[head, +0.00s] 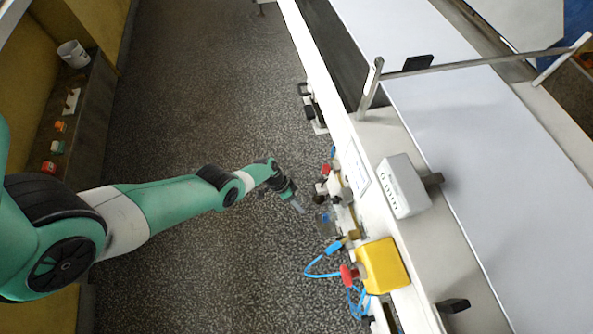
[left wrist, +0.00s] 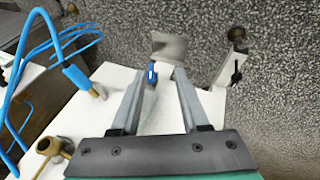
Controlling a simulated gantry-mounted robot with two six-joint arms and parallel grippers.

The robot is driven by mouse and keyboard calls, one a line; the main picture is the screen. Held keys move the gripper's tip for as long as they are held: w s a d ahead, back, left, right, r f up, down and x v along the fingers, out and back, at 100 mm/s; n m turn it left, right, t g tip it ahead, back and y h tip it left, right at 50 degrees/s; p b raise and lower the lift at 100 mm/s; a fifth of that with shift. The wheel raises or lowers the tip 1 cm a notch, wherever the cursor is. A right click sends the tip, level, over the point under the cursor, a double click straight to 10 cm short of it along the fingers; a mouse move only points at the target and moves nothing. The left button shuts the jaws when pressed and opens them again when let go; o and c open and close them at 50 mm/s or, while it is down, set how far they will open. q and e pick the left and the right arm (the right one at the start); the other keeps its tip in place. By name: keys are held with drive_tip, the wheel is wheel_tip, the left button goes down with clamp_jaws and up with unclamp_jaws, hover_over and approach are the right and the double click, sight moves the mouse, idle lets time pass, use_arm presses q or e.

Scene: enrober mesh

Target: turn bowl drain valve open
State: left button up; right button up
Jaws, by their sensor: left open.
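My left gripper (head: 298,206) reaches in from the left beside the machine's near side. In the left wrist view its two fingers (left wrist: 160,74) are apart, with nothing clamped between them. A small blue part (left wrist: 151,75), perhaps the drain valve's handle, shows by the left fingertip, in front of a grey rounded piece (left wrist: 170,47). I cannot tell whether the fingertip touches it. In the head view a bluish part (head: 325,219) sits on the machine's side just right of the gripper. Which fitting is the bowl drain valve is not clear. My right gripper is not in view.
A blue hose (head: 318,272) loops out below the gripper, by a yellow box (head: 383,266) with a red knob (head: 347,278). A red button (head: 326,169) sits above. A brass fitting (left wrist: 55,149) shows at lower left in the wrist view. The speckled floor (head: 215,100) is clear.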

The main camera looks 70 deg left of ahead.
sight(325, 218)
use_arm(q)
drive_tip(key=w+d+r+m, duration=0.1)
drive_tip(key=w+d+r, duration=0.1)
drive_tip(key=w+d, duration=0.15)
drive_tip(key=b+x, duration=0.3)
drive_tip(key=b, duration=0.1)
drive_tip(key=b+x, duration=0.4)
drive_tip(key=a+b+x, duration=0.1)
drive_tip(key=b+x, duration=0.2)
drive_tip(key=x, duration=0.1)
drive_tip(key=shift+w+f+b, duration=0.35)
drive_tip(key=shift+w+b, duration=0.05)
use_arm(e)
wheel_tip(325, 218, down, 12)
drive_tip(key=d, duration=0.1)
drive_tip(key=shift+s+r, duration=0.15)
use_arm(q)
drive_tip(key=shift+r, duration=0.1)
clamp_jaws()
